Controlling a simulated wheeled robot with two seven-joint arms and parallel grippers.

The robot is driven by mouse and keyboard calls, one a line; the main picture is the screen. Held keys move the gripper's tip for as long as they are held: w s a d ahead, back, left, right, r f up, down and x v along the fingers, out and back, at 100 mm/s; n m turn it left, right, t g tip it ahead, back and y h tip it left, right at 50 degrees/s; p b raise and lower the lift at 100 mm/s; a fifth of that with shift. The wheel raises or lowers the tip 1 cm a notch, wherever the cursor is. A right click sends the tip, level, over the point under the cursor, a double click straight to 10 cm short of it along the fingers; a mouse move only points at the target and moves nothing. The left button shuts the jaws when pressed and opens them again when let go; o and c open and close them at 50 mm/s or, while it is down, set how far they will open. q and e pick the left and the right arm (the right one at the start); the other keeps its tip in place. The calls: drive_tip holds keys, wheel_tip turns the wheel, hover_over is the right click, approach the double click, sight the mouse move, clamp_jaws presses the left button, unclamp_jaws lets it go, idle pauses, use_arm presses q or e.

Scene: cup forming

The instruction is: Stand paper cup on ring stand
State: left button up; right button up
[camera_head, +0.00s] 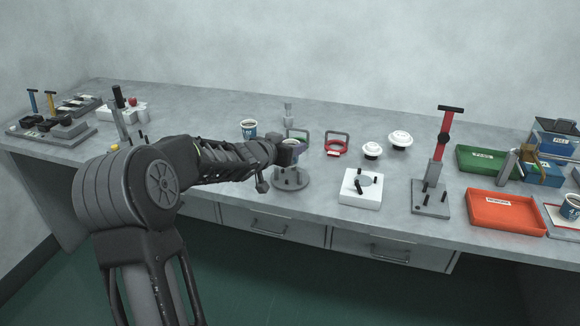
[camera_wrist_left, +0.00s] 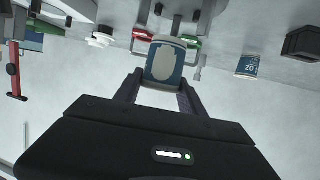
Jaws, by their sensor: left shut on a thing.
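My left gripper (camera_head: 290,153) is shut on a paper cup (camera_wrist_left: 164,64), blue with a pale patch, held between the two fingers in the left wrist view. In the head view the gripper hides most of this cup. A round grey base with short posts (camera_head: 291,180), which looks like the ring stand, is on the bench just below the gripper. The cup appears above it; I cannot tell whether they touch. My right gripper is not in view.
Another paper cup (camera_head: 249,130) stands left of the gripper. A white block (camera_head: 361,190), a red-handled press (camera_head: 437,160) and green (camera_head: 488,160) and orange (camera_head: 505,213) trays stand farther right.

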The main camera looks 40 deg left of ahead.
use_arm(q)
drive_tip(key=shift+r, duration=0.1)
drive_tip(key=shift+f+b, duration=1.15)
drive_tip(key=shift+f, duration=1.4)
drive_tip(key=shift+f, duration=0.2)
drive_tip(key=o, duration=1.4)
drive_tip(key=shift+o, duration=0.2)
drive_tip(key=shift+r, duration=0.15)
drive_tip(key=shift+r, duration=0.2)
drive_tip(key=p+v, duration=0.2)
drive_tip(key=v, duration=1)
